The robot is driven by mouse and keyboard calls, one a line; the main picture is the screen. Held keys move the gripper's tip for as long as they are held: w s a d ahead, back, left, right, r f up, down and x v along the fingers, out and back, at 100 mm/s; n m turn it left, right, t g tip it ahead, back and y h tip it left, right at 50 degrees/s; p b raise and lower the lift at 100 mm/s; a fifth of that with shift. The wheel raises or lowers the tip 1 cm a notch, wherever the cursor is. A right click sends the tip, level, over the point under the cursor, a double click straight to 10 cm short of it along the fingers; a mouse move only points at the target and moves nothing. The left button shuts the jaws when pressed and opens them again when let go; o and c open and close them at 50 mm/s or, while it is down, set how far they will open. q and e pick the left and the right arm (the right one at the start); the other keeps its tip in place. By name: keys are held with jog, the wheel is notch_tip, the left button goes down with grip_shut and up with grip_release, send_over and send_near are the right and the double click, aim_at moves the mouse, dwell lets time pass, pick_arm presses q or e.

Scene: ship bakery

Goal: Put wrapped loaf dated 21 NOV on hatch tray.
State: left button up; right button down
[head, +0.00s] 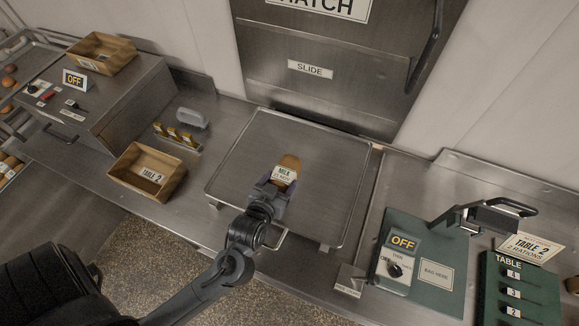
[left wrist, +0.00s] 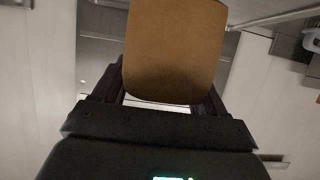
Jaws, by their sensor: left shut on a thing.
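A brown wrapped loaf (head: 290,162) with a white label shows over the middle of the hatch tray. The label reads MILK, with a smaller date line that I cannot read for certain. My left gripper (head: 273,190) is shut on the loaf at its near end. The loaf also fills the upper middle of the left wrist view (left wrist: 174,50), between the dark fingers. The hatch tray (head: 232,172) is a wide, shallow metal tray below the hatch. I cannot tell whether the loaf touches it. My right gripper is not in view.
A cardboard TABLE 2 box (head: 128,180) stands left of the tray. A steel hatch door (head: 310,90) marked SLIDE is behind it. A green bagging station (head: 432,275) with a handled sealer (head: 490,215) is at right. The tray around the loaf looks clear.

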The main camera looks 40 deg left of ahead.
pick_arm(q)
jog(key=w+a+f, duration=0.1)
jog(key=w+f, duration=0.1)
jog(key=w+a+f, duration=0.1)
jog(key=w+a, duration=0.1)
jog(key=w, duration=0.1)
jog(key=w+a+f, duration=0.1)
jog(key=w+f, duration=0.1)
jog(key=w, duration=0.1)
jog(key=shift+a+f, duration=0.35)
jog(key=shift+f+p, duration=0.3)
jog(key=shift+f, duration=1.6)
jog(key=shift+f, duration=0.1)
jog(key=shift+f, duration=0.15)
jog(key=o, duration=1.2)
